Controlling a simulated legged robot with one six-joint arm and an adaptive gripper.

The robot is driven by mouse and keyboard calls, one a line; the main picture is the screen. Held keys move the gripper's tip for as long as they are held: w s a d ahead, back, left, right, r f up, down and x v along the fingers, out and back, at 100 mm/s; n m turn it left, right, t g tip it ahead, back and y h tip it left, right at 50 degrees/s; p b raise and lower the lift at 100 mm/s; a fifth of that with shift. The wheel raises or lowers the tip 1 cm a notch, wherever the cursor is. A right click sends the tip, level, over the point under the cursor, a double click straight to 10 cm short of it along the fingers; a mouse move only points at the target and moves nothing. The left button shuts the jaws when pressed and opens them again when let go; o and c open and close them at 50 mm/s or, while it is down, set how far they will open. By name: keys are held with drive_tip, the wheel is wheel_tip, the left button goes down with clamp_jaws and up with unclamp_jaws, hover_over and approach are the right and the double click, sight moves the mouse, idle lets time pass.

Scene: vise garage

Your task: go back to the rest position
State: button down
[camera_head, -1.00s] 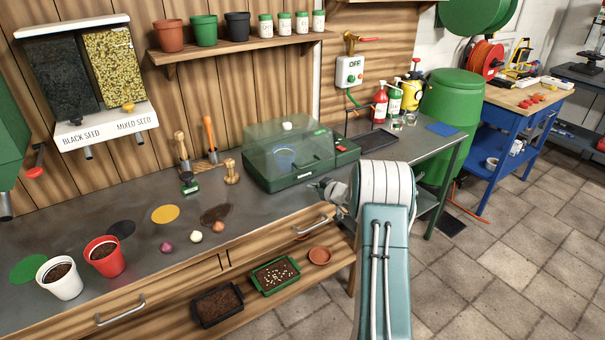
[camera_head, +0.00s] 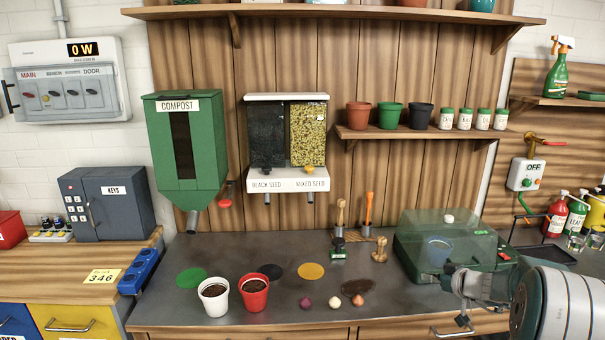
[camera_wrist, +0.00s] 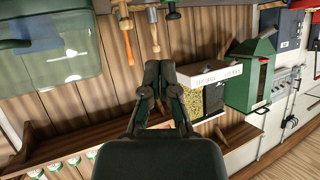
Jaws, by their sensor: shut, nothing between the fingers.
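My gripper (camera_wrist: 160,68) is in the middle of the wrist view, with its two dark fingers together and nothing between them. That view is turned over, and the fingers show against the wooden wall beside the seed dispenser (camera_wrist: 204,92). In the head view my arm comes in at the lower right, and its wrist end is in front of the green propagator box (camera_head: 413,262) with the clear lid. The fingertips are too small to make out there. I cannot tell whether the arm touches the box.
The grey bench (camera_head: 230,248) holds a white pot (camera_head: 214,305), a red pot (camera_head: 254,300) and wooden-handled tools (camera_head: 340,212). A green compost hopper (camera_head: 160,140) hangs left of the seed dispenser (camera_head: 288,178). A pot shelf (camera_head: 425,133) is above the propagator.

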drive_tip(key=s+a+r+g+h, duration=0.1)
drive_tip(key=s+a+r+g, duration=0.3)
drive_tip(key=s+a, duration=0.55)
drive_tip(key=s+a+r+g, duration=0.1)
drive_tip(key=s+a+r, duration=0.65)
drive_tip(key=s, duration=0.25)
drive_tip(key=s+a+f+m+h, duration=0.1)
drive_tip(key=s+m+h, duration=0.3)
drive_tip(key=s, duration=1.5)
drive_tip(key=shift+m+h, duration=0.3)
drive_tip(key=shift+h, duration=0.3)
drive_tip(key=shift+a+f, duration=0.1)
